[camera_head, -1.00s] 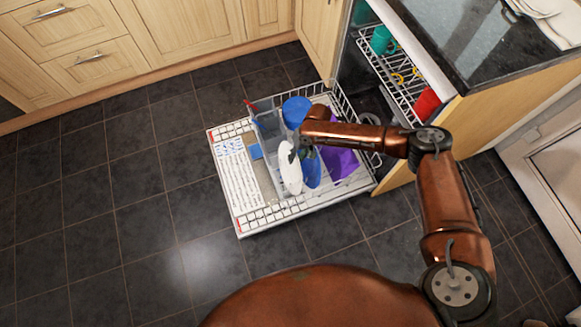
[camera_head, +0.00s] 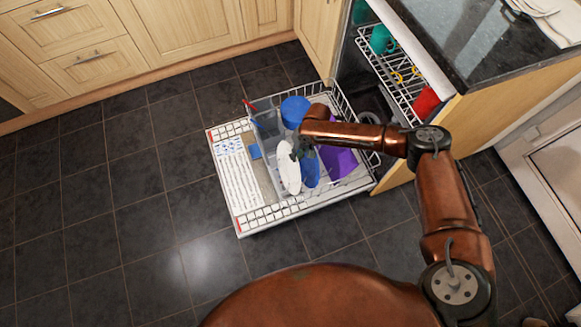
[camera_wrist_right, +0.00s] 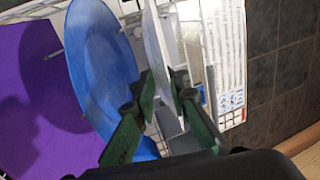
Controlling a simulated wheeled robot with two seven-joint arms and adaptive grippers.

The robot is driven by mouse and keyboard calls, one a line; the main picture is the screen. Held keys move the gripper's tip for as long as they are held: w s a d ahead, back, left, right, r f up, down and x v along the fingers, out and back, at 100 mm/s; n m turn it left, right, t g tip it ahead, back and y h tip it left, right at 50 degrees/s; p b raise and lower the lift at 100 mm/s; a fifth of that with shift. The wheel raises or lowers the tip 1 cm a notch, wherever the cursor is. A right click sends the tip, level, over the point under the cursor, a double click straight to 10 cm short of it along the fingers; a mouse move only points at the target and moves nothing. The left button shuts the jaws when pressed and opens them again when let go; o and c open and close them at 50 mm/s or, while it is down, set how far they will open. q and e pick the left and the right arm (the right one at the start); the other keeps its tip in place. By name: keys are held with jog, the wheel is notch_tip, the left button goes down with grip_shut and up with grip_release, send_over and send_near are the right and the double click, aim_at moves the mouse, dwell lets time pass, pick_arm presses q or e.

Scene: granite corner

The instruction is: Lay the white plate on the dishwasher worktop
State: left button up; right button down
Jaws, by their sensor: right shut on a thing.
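The white plate (camera_head: 289,172) stands on edge in the pulled-out lower dishwasher rack (camera_head: 345,190). It also shows nearly edge-on in the right wrist view (camera_wrist_right: 157,45). My right gripper (camera_head: 298,152) reaches down over the rack at the plate's upper right. In the right wrist view its green fingers (camera_wrist_right: 167,84) are closed on the plate's rim, one on each side. The dark granite dishwasher worktop (camera_head: 480,50) is at the upper right. My left gripper is not in view.
A blue plate (camera_wrist_right: 100,65) stands right beside the white one, with a purple item (camera_head: 340,160) beyond it. A blue bowl (camera_head: 295,110) sits farther back. The upper rack (camera_head: 395,80) holds cups.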

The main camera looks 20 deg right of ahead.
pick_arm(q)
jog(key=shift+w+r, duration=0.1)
pick_arm(e)
jog(key=shift+w+a+r, duration=0.1)
jog(key=shift+a+r, duration=0.05)
jog(key=shift+r, duration=0.1)
pick_arm(q)
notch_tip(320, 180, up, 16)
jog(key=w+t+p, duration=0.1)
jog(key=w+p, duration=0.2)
jog(key=p, duration=1.1)
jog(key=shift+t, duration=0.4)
pick_arm(e)
jog(key=a+v, duration=0.1)
jog(key=v, duration=2)
jog(key=shift+a+r, duration=0.3)
jog(key=shift+r, duration=0.2)
jog(key=shift+f, duration=0.1)
